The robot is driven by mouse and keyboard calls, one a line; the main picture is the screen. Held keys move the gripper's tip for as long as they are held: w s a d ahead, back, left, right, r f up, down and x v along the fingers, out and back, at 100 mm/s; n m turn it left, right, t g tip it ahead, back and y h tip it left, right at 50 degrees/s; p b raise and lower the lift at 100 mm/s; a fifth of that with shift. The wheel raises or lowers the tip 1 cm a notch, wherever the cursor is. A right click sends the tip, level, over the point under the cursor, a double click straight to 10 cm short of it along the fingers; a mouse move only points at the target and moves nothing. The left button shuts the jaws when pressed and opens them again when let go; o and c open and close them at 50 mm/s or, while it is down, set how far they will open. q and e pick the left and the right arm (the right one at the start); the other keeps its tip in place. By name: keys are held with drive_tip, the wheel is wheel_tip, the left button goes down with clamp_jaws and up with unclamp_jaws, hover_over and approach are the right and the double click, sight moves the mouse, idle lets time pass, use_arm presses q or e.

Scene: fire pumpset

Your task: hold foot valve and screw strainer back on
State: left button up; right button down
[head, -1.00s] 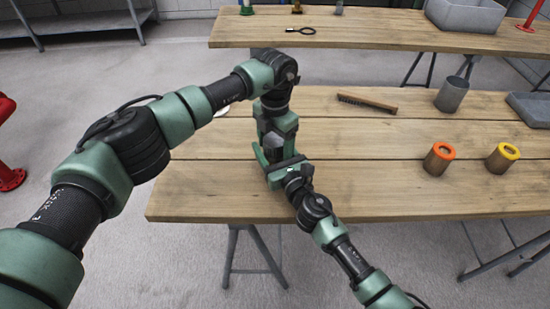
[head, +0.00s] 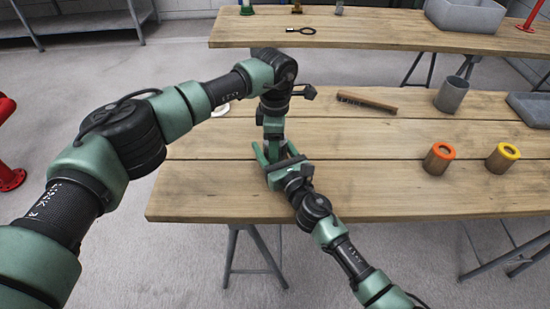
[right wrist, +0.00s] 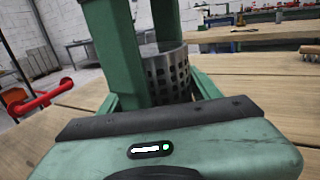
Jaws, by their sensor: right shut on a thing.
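The strainer (right wrist: 168,74), a grey perforated metal cylinder, shows in the right wrist view between green gripper fingers. My right gripper (head: 272,158) is in the middle of the front bench, shut on the strainer, as its fingers in the right wrist view (right wrist: 155,92) suggest. My left gripper (head: 274,133) points down just above and behind it. In the right wrist view, upright green parts, apparently its fingers, stand around the strainer's top. Whether they grip anything is unclear. I cannot make out the foot valve; the arms and grippers hide this spot in the head view.
On the front bench (head: 400,185) are a brush (head: 367,102), a grey cup (head: 452,95), orange-topped (head: 439,158) and yellow-topped (head: 503,157) cylinders and a grey tray (head: 530,108). A back bench (head: 370,36) holds a ring-ended tool (head: 301,31) and a grey bin (head: 466,13). The bench's front left is clear.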

drive_tip(key=shift+f, duration=0.1)
use_arm(q)
drive_tip(key=o, duration=1.5)
drive_tip(key=shift+o, duration=0.2)
drive_tip(key=shift+r, duration=0.1)
drive_tip(key=shift+r, duration=2.2)
drive_tip(key=shift+c, duration=0.5)
drive_tip(key=n, duration=0.1)
drive_tip(key=r+n, duration=0.1)
drive_tip(key=n, duration=0.2)
drive_tip(key=shift+r, duration=0.25)
wheel_tip(320, 180, up, 2)
drive_tip(key=n, duration=0.5)
drive_tip(key=shift+n, duration=0.4)
